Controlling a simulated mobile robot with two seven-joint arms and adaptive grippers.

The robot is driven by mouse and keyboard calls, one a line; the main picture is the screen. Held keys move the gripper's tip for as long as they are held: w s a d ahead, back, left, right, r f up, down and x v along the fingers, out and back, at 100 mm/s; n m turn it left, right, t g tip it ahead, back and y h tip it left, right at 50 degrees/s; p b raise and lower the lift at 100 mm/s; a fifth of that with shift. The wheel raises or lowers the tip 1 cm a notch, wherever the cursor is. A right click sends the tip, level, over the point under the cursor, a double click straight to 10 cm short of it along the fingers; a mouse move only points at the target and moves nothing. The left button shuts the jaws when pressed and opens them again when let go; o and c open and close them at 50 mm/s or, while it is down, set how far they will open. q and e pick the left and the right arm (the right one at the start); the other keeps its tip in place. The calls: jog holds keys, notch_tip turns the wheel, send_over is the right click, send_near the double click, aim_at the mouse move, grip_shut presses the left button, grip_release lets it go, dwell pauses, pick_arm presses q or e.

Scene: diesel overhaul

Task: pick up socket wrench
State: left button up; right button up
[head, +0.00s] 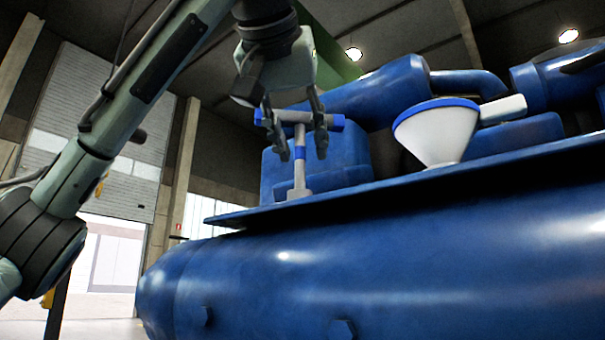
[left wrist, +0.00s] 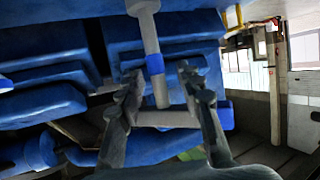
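The socket wrench (head: 299,170) is a grey T-shaped tool with blue bands, standing upright on the ledge of the blue engine with its crossbar at the top. My left gripper (head: 303,148) is above it, pointing down, with its fingers apart on either side of the shaft at the crossbar. In the left wrist view the wrench shaft (left wrist: 152,40) runs between the open fingers of the left gripper (left wrist: 158,75), with gaps on both sides, and the crossbar lies deeper between them. My right gripper is not in view.
The large blue engine (head: 350,270) fills the right side, with its ledge (head: 380,192) under the wrench. A white funnel-like container with a blue rim (head: 440,135) stands right of the wrench. Blue blocks and pipes rise close behind. Open room lies to the left.

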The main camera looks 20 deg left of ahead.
aim_at(301, 114)
pick_arm(q)
jog(key=shift+s, duration=0.15)
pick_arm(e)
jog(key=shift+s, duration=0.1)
pick_arm(q)
grip_shut()
jog(key=shift+r, duration=0.15)
